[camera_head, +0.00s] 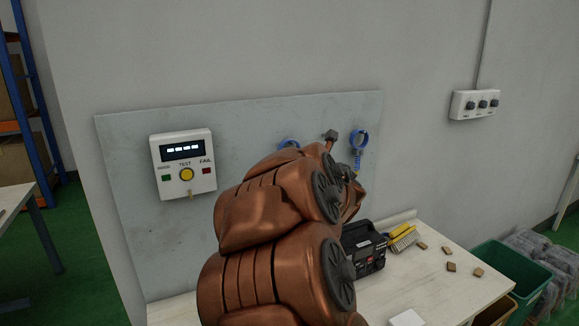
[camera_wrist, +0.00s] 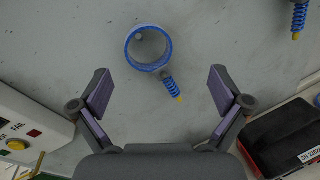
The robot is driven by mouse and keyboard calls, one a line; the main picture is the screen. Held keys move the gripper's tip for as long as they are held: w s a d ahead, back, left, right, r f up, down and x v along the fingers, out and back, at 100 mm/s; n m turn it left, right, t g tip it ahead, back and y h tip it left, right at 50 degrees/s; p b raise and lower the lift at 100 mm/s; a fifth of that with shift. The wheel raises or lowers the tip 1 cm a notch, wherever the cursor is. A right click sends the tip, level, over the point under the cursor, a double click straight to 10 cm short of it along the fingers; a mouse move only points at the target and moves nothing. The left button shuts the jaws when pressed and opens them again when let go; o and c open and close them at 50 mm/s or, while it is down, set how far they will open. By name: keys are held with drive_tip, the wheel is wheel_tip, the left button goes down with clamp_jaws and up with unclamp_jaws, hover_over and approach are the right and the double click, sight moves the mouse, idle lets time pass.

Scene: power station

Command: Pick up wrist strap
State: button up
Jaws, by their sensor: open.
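A blue wrist strap (camera_wrist: 150,67), a ring-shaped band with a short coiled cord and yellow tip, hangs on the grey panel (camera_wrist: 60,40) in the wrist view. My gripper (camera_wrist: 158,72) is open and empty, its two purple-padded fingers spread left and right below the ring. The cord end hangs between the fingers, touching neither. A second blue strap shows only its coil (camera_wrist: 298,18) at the upper right. In the head view, one strap (camera_head: 287,142) is mostly hidden behind my arm, and another (camera_head: 359,137) hangs to its right. My arm hides most of the gripper there.
A white test box (camera_head: 182,165) with a yellow button is on the panel at left. On the bench (camera_head: 430,285) are a black device (camera_head: 363,248), a yellow brush (camera_head: 402,238) and several small brown blocks. A green bin (camera_head: 500,270) stands at right.

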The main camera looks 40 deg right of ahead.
drive_tip(key=shift+w+d+f+n+t+y+p, duration=0.25)
drive_tip(key=shift+w+d+n+t+y+p, duration=0.25)
drive_tip(key=shift+w+n, duration=0.8)
drive_tip(key=shift+w+d+f+n+t+y+p, duration=0.2)
drive_tip(key=shift+w+d+n+t+y+p, duration=0.3)
drive_tip(key=shift+w+n, duration=0.8)
drive_tip(key=shift+w+d+f+n+t+y+p, duration=0.3)
drive_tip(key=shift+w+d+n+y+p, duration=0.25)
drive_tip(key=shift+w+n, duration=0.7)
drive_tip(key=shift+w+a+m, duration=0.1)
drive_tip(key=shift+w+m, duration=0.15)
drive_tip(key=c, duration=1.2)
